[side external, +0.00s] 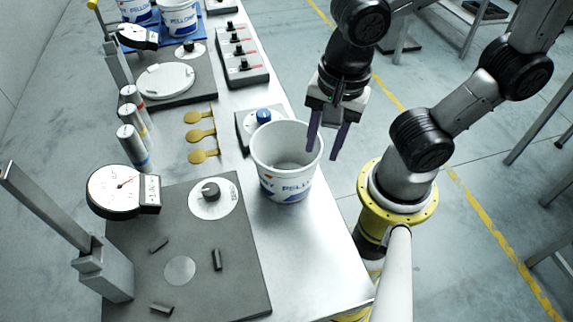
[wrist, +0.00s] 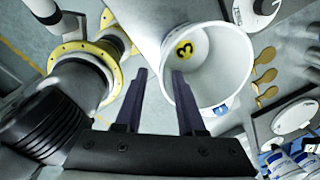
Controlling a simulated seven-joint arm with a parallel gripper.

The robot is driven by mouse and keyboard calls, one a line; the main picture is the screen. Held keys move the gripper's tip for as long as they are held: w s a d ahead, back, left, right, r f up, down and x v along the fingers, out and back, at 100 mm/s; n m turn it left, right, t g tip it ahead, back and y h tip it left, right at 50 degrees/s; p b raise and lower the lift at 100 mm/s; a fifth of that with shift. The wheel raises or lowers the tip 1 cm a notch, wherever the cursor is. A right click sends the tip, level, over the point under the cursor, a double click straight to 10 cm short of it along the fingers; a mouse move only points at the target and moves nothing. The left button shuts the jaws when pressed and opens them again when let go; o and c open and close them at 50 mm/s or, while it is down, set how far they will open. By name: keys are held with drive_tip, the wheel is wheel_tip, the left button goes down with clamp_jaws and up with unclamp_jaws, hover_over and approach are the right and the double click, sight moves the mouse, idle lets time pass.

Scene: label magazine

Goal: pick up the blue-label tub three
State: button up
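A white tub (side external: 286,180) with blue lettering and a small red mark stands upright near the front edge of the bench. In the wrist view the tub (wrist: 232,62) shows a yellow round sticker with a black 3 (wrist: 185,49) inside. My gripper (side external: 322,153) is open and empty at the tub's right rim. In the wrist view my gripper (wrist: 160,72) has its right finger over the tub's mouth and its left finger outside, with the near rim between them. I cannot tell whether either finger touches the wall.
A blue push-button box (side external: 263,116) stands just behind the tub. A grey plate with a dial gauge (side external: 123,190) and a knob (side external: 211,191) lies to the left. More tubs (side external: 178,18) stand on a blue mat.

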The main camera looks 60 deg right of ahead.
drive_tip(key=f, duration=0.5)
drive_tip(key=shift+w+a+f, duration=0.1)
drive_tip(key=shift+w+a, duration=0.05)
drive_tip(key=shift+w, duration=0.15)
clamp_jaws()
idle(1.1)
